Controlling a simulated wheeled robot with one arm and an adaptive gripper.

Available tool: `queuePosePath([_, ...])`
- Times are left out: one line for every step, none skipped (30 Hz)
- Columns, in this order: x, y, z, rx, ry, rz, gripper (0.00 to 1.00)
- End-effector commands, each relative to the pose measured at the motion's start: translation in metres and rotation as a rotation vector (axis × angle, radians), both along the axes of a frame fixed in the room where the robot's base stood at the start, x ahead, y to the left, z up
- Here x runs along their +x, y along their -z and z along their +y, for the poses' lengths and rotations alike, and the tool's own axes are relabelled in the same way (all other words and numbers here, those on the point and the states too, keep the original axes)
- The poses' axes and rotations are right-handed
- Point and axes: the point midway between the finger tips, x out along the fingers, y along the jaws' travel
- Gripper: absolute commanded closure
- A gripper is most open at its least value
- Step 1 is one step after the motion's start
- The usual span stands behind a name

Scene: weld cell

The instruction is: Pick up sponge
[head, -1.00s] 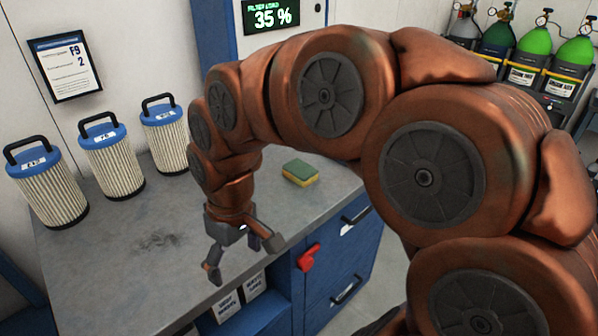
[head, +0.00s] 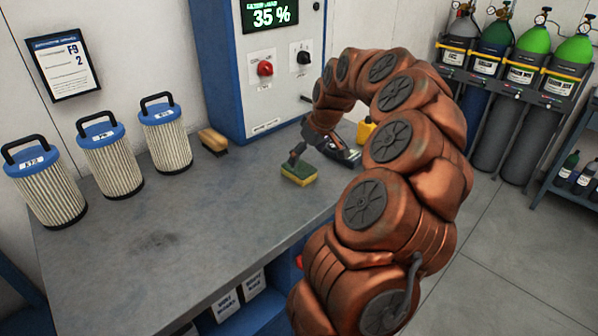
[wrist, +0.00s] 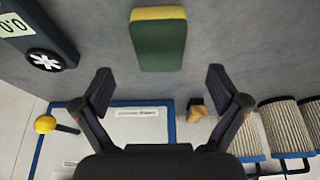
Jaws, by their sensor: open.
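The sponge (head: 300,174), green on top with a yellow layer, lies flat on the grey workbench (head: 215,215) in the head view. It also shows at the top of the wrist view (wrist: 158,42), beyond the fingertips and between their two lines. My gripper (head: 319,163) is open, tilted and just beside the sponge; one finger shows right behind it. In the wrist view my gripper (wrist: 160,88) has its two fingers wide apart with nothing between them.
Three blue-capped filters (head: 110,160) stand at the left. A wooden brush (head: 213,141) lies near the blue control cabinet (head: 217,75). A yellow object (head: 366,131) is behind my arm. The bench's front left area is clear.

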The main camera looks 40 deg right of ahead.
Motion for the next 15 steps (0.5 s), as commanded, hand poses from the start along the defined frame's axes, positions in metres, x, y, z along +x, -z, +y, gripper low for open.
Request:
queuePosePath([0.002,0.004,0.001,0.002,-0.002,0.004,0.03])
queuePosePath([0.003,0.007,0.001,0.002,-0.002,0.004,0.03])
queuePosePath([0.004,0.01,0.001,0.002,-0.002,0.004,0.03])
queuePosePath([0.005,0.012,0.001,0.001,-0.003,0.003,0.03])
queuePosePath([0.006,0.013,0.001,0.001,-0.003,0.002,0.03])
queuePosePath([0.007,0.015,0.001,0.0,-0.002,0.001,0.03])
queuePosePath([0.008,0.016,0.001,0.0,-0.002,0.0,0.03])
queuePosePath([0.008,0.016,0.001,0.0,-0.002,0.0,0.03])
queuePosePath([0.01,0.018,0.001,0.0,-0.002,0.0,0.03])
queuePosePath([0.011,0.02,0.001,0.0,-0.002,0.001,0.03])
queuePosePath([0.012,0.022,0.001,0.001,-0.003,0.002,0.03])
queuePosePath([0.014,0.026,0.001,0.002,-0.004,0.004,0.03])
queuePosePath([0.015,0.029,0.001,0.003,-0.004,0.005,0.03])
queuePosePath([0.017,0.032,0.0,0.004,-0.005,0.006,0.03])
queuePosePath([0.019,0.036,0.0,0.004,-0.005,0.007,0.03])
